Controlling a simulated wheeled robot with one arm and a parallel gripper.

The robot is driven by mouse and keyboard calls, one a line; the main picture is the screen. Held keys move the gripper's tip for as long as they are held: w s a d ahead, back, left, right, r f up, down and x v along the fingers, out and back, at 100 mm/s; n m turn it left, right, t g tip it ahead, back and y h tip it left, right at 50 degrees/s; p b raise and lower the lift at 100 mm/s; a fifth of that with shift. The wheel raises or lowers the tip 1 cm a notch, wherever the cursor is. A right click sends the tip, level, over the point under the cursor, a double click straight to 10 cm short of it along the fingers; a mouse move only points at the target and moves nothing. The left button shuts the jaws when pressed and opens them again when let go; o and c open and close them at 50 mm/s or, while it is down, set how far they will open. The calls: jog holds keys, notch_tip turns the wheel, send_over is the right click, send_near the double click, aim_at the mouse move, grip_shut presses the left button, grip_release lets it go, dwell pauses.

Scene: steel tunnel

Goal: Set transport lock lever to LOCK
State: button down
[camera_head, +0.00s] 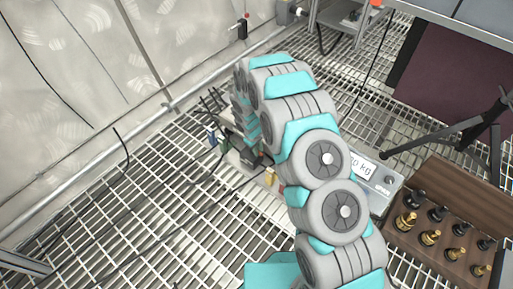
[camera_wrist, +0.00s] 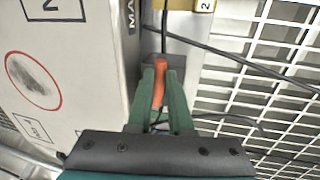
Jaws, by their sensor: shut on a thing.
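In the wrist view my gripper (camera_wrist: 161,70) has its two green fingers on either side of an orange-red lever handle (camera_wrist: 159,86), shut on it. The lever stands at a dark grey mount (camera_wrist: 177,66) beside a white box face. The lever's lettering and its LOCK mark cannot be read in either view. In the head view my arm reaches away and down to the grating near the wall, and it largely hides the lever.
The white box (camera_wrist: 62,62) with a red ring is close left of my gripper. A yellow tag marked 2 (camera_wrist: 205,5) and dark cables are near. In the head view, a wooden tray (camera_head: 440,175) with black and gold pieces and a grey weighing unit (camera_head: 384,188) stand right of my arm.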

jog(key=shift+w+d+n, duration=0.1)
jog(key=shift+n, duration=0.3)
jog(key=c, duration=0.8)
grip_release()
jog(key=shift+c, duration=0.2)
jog(key=shift+r, duration=0.1)
notch_tip(320, 180, up, 8)
jog(key=s, duration=0.1)
jog(key=shift+s+a+f+p, duration=0.15)
jog(key=shift+a+f+p, duration=0.1)
jog(key=shift+a+p, duration=0.2)
